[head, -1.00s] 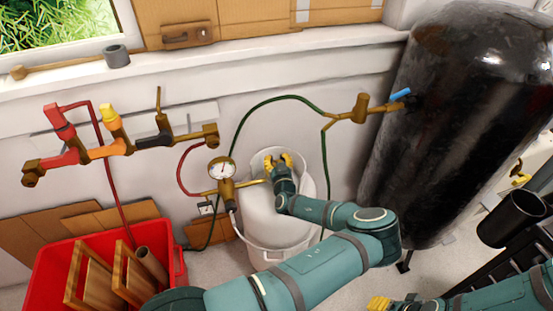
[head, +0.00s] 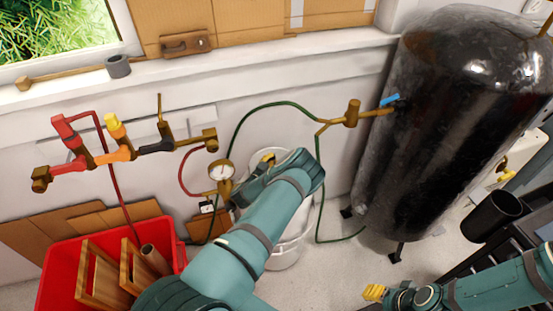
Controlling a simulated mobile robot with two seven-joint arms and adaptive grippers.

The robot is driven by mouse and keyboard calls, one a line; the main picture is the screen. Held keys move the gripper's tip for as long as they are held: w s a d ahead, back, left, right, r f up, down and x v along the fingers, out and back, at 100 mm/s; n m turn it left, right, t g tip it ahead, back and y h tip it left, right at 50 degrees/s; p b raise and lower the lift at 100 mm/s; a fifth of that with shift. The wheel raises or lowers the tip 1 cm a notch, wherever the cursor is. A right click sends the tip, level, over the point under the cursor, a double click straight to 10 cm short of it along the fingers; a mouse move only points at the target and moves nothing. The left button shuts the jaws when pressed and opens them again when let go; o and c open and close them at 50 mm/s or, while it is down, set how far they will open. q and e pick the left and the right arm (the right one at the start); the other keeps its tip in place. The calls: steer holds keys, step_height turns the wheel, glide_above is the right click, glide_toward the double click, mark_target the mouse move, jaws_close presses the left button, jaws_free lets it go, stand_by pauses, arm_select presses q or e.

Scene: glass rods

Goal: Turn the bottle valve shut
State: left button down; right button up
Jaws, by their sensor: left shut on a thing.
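The white gas bottle (head: 284,262) stands on the floor against the wall, largely covered by my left arm. My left gripper (head: 268,158) is at the top of the bottle, with a little of its yellow fingertips showing beyond the teal wrist. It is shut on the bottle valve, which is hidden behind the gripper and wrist. A round pressure gauge (head: 222,171) on a brass fitting is just left of the gripper. My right gripper (head: 374,292) is low at the right, away from the bottle; its yellow fingers are too small to judge.
A red crate (head: 62,285) with wooden pieces stands at the lower left. A large black tank (head: 425,150) stands to the right. A green hose (head: 245,125) arches above the bottle. A pipe manifold with coloured valves (head: 120,155) is on the wall at left.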

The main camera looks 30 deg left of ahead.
arm_select(q)
steer(key=shift+s+d+f+m+g+h, duration=0.1)
steer(key=shift+m+g+h, duration=0.2)
steer(key=shift+m+h, duration=0.7)
steer(key=shift+s+d+m+g+h, duration=0.1)
steer(key=shift+m+g+h, duration=0.3)
steer(key=shift+h, duration=1)
steer(key=shift+m, duration=0.3)
steer(key=shift+c, duration=1.7)
jaws_free()
step_height(320, 180, up, 10)
steer(key=shift+r, duration=0.1)
